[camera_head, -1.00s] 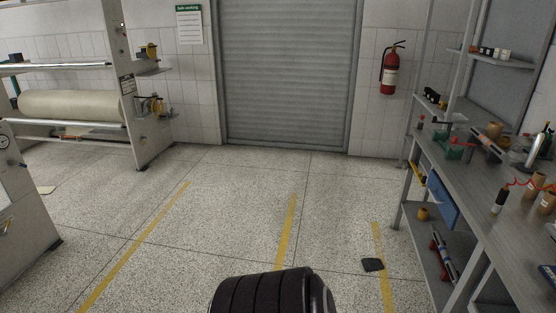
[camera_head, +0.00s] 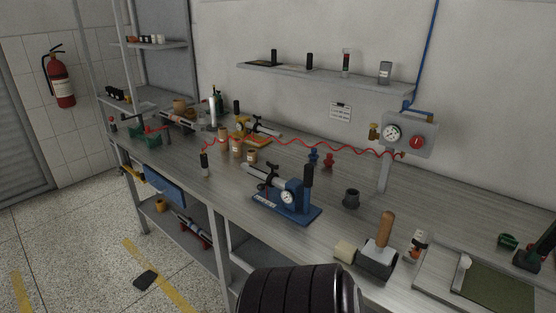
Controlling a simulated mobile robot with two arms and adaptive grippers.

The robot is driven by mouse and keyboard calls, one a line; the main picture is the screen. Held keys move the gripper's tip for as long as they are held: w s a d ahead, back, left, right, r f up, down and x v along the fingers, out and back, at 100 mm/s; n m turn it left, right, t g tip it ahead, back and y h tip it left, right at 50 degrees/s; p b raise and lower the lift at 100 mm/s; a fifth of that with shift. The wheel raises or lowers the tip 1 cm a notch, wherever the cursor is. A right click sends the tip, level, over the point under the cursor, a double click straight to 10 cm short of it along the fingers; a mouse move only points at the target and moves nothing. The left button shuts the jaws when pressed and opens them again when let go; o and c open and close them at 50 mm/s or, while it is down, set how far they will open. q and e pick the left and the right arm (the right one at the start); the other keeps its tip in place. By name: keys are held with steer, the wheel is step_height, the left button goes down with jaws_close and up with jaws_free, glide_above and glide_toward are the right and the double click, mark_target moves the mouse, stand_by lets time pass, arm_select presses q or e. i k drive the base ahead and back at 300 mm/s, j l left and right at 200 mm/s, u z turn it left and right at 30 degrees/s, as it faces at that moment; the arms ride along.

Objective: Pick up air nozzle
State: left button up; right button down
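A red coiled air hose (camera_head: 350,151) runs along the workbench (camera_head: 225,195) from a wall panel with a gauge (camera_head: 408,136). Its left end reaches toward a small upright dark piece (camera_head: 205,165) with a light band near the front edge of the bench. I cannot tell for sure whether this piece is the air nozzle or whether the hose joins it. Small blue (camera_head: 313,158) and red (camera_head: 329,161) fittings stand near the middle of the hose. Neither of my grippers is in view.
A blue gauge fixture (camera_head: 287,203), brown spools (camera_head: 237,147), a dark cup (camera_head: 351,199) and a wooden-handled block (camera_head: 377,258) stand on the bench. A shelf (camera_head: 325,77) hangs above. Open floor lies at left, with a dark flat object (camera_head: 145,279) on it.

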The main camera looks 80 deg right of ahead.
mark_target(203, 155)
steer(key=z, duration=2)
steer(key=i+j+z, duration=0.1)
steer(key=i+j, duration=0.1)
